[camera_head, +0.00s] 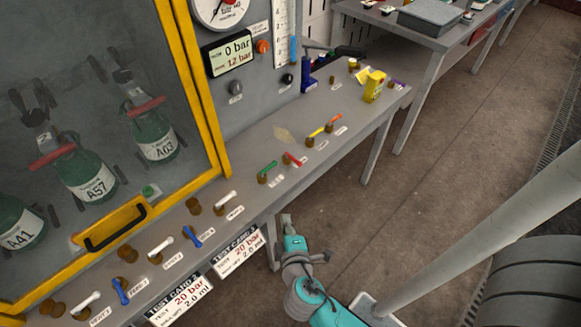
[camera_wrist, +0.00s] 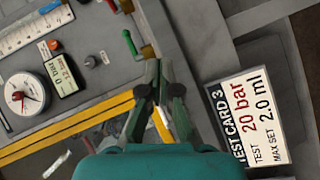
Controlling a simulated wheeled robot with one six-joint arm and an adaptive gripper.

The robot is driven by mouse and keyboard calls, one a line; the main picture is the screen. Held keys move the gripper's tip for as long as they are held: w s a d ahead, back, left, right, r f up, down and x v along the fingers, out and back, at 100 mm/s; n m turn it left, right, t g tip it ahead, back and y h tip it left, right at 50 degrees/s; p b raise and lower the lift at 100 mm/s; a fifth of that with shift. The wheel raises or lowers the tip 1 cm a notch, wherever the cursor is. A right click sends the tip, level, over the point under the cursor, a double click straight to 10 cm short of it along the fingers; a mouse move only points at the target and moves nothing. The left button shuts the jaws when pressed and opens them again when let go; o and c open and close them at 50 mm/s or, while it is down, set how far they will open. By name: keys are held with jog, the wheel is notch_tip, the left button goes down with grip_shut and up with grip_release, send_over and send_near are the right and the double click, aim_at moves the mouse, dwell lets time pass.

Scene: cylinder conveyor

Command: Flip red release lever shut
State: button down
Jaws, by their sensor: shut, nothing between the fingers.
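The red lever (camera_head: 293,159) sits on a brown base on the grey bench, just right of the green lever (camera_head: 267,167). It slants across its base, and its label is too small to read. A red piece at the top edge of the wrist view (camera_wrist: 112,4) appears to be the same lever. My gripper (camera_head: 287,219) is below the bench's front edge in the head view, apart from the red lever. In the wrist view my gripper (camera_wrist: 160,72) has its fingers together and empty, near the green lever (camera_wrist: 129,42).
The bench (camera_head: 245,178) also carries white, blue, yellow and orange levers. The yellow-framed cabinet (camera_head: 204,100) with green bottles stands behind at left. Test cards (camera_head: 238,252) hang on the front edge; one shows in the wrist view (camera_wrist: 248,118). Open floor lies at right.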

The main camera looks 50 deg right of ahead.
aim_at(291, 159)
jog(key=w+d+r+h, duration=0.2)
jog(key=w+r+h, duration=0.1)
jog(key=w+r, duration=0.1)
jog(key=shift+w+d+r+m+g+h, duration=0.25)
jog(key=shift+w+r+m+g+h, duration=0.05)
jog(key=shift+m+g, duration=0.1)
jog(key=x, duration=1)
jog(key=d, duration=0.3)
jog(key=shift+f, duration=0.35)
jog(key=shift+d, duration=0.45)
